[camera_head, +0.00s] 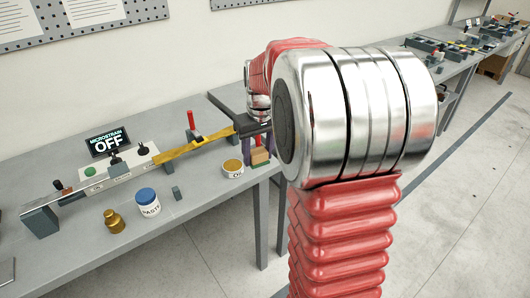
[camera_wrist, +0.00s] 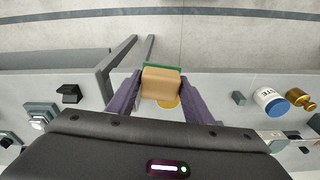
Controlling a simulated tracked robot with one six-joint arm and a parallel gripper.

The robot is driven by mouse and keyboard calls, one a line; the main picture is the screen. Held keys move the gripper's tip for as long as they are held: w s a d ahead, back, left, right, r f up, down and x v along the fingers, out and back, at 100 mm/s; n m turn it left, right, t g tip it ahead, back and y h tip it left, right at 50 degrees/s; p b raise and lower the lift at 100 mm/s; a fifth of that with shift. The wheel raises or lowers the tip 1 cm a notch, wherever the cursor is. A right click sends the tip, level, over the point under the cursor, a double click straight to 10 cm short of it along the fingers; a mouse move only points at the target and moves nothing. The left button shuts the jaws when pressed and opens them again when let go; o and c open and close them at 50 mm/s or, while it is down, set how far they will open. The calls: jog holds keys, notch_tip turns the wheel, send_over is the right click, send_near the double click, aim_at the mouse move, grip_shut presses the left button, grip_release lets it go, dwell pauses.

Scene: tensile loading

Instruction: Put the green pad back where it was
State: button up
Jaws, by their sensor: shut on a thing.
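My gripper (camera_wrist: 160,90) has two purple fingers, one on each side of a tan block with a green layer, which I take as the green pad (camera_wrist: 163,66). The fingers are shut on it. In the wrist view the green shows as a strip along the block's far edge, and the tan part (camera_wrist: 161,82) faces the camera. In the head view the tan block (camera_head: 260,156) shows between the fingers, just right of an open tin (camera_head: 232,168) of yellow stuff, near the bench's right end. Its contact with the bench cannot be told. My arm hides part of that area.
A display reading "MICROSTRAIN OFF" (camera_head: 108,142) stands behind a long rig with a yellow bar (camera_head: 190,147) and a red-handled lever (camera_head: 191,122). A blue-lidded paste jar (camera_head: 148,202), a brass weight (camera_head: 114,221) and a small grey block (camera_head: 177,193) stand along the front.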

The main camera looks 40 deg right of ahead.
jog(key=w+a+f, duration=0.2)
jog(key=a, duration=0.1)
jog(key=w+a+f, duration=0.1)
jog(key=a+f, duration=0.1)
jog(key=a, duration=0.2)
jog(key=w+a+f, duration=0.2)
jog(key=a, duration=0.1)
jog(key=shift+w+a+f, duration=0.15)
jog(key=shift+w+a, duration=0.05)
jog(key=shift+w, duration=0.1)
jog(key=shift+n, duration=0.8)
jog(key=a+f, duration=0.1)
jog(key=a, duration=0.2)
jog(key=w+a+f, duration=0.1)
jog(key=a+f, duration=0.1)
jog(key=a, duration=0.2)
jog(key=a+f, duration=0.1)
jog(key=a, duration=0.2)
jog(key=shift+w+a+f, duration=0.15)
jog(key=shift+w+f, duration=0.05)
jog(key=shift+f, duration=0.05)
